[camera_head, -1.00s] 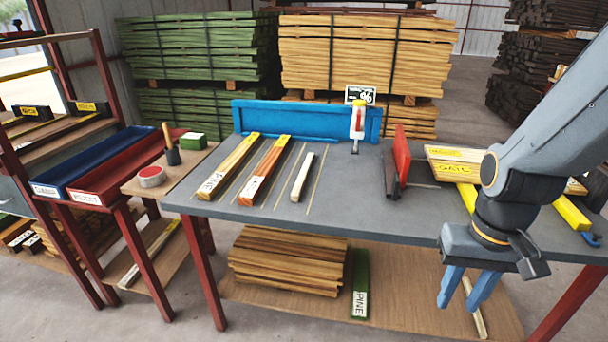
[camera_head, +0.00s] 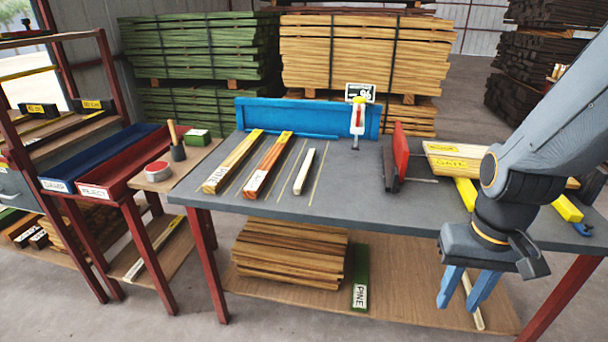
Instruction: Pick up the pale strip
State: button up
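A short pale strip (camera_head: 304,171) lies on the grey bench top, to the right of two longer labelled strips, a yellowish one (camera_head: 233,162) and an orange-brown one (camera_head: 267,166). Thin lines mark the bench on both sides of it. Another pale strip (camera_head: 474,303) lies on the lower shelf, partly hidden behind my gripper. My gripper (camera_head: 459,304) hangs in front of the bench at the right, below the top's level.
The grey bench (camera_head: 330,214) has a blue back fence (camera_head: 290,117). Red and blue troughs (camera_head: 100,160) are at the left. The bench front middle is clear.

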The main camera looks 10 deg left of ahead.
aim_at(299, 185)
jog(key=k, duration=1.2)
jog(key=u, duration=0.55)
jog(key=i, duration=0.55)
jog(key=u, duration=0.85)
jog(key=i, duration=1.4)
jog(key=z, duration=0.8)
jog(key=i, duration=0.55)
jog(key=z, duration=0.6)
